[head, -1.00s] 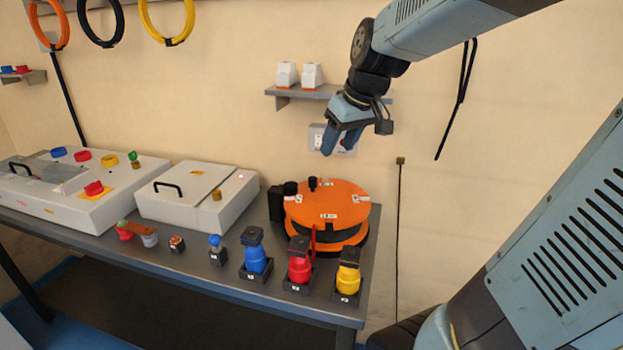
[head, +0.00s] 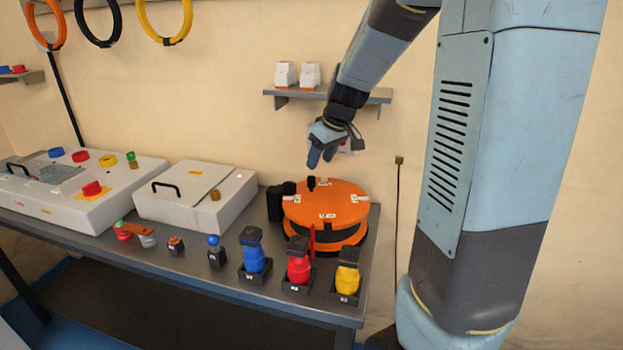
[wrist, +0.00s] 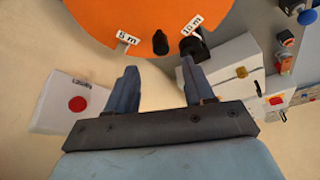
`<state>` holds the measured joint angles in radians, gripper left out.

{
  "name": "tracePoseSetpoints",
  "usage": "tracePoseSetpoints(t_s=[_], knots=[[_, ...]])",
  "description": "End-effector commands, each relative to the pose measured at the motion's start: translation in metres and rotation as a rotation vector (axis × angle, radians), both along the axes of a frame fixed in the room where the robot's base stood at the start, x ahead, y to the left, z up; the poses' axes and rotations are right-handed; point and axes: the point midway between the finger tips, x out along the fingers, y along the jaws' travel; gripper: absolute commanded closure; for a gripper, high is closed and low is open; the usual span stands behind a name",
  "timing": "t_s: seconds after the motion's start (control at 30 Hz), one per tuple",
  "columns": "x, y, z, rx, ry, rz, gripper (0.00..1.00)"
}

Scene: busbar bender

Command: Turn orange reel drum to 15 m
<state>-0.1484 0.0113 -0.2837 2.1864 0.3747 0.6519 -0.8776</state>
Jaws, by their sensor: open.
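The orange reel drum (head: 338,202) lies flat at the right end of the bench, with white labels around its top. A black knob (head: 311,183) stands upright near its back left rim. In the wrist view the drum (wrist: 150,18) fills the top, with the knob (wrist: 160,42) between a "5 m" label (wrist: 127,39) and a "10 m" label (wrist: 192,24). The 15 m label cannot be made out. My gripper (head: 320,163) is open and empty, above and behind the drum's back edge. In the wrist view its fingers (wrist: 158,75) point toward the knob, apart from it.
A red pointer (head: 312,238) stands at the drum's front. Blue, red and yellow plugs (head: 299,265) stand in holders before it. A black block (head: 275,203) and a white lidded box (head: 195,195) are to its left. A shelf (head: 290,96) is on the wall behind.

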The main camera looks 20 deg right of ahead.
Motion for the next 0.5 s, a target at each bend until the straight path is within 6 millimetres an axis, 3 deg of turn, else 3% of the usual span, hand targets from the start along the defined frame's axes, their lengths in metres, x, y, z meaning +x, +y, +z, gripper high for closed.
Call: tracePoseSetpoints(t_s=[0.3, 0.5], knots=[[0.018, 0.009, -0.05, -0.001, 0.003, -0.001, 0.47], [0.025, 0.012, -0.069, 0.0, 0.001, -0.001, 0.47]])
